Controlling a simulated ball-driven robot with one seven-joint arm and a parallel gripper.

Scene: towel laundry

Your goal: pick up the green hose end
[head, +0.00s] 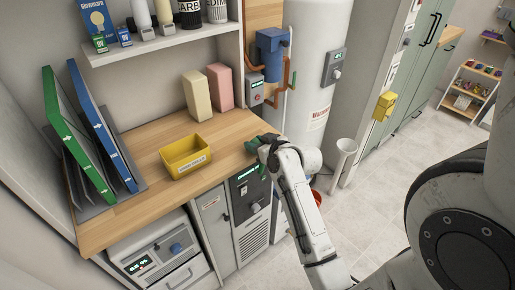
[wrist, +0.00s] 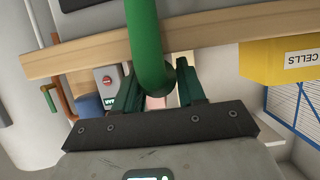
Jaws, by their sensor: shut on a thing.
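The green hose end (wrist: 150,55) is a thick, smooth green tube. In the wrist view it comes down from the top edge and ends in a rounded tip between the fingers. My gripper (wrist: 158,88) is shut on it, with one dark green finger on each side. In the head view my gripper (head: 259,144) is at the right front corner of the wooden counter, and the hose is mostly hidden behind it and my arm. Where the hose runs beyond the wrist view cannot be seen.
The wooden counter (head: 135,208) holds a yellow bin (head: 185,157), which also shows in the wrist view (wrist: 285,62), and blue and green folders at left. A white tank (head: 315,60) stands behind. A white pipe stand (head: 342,165) is on the floor at right.

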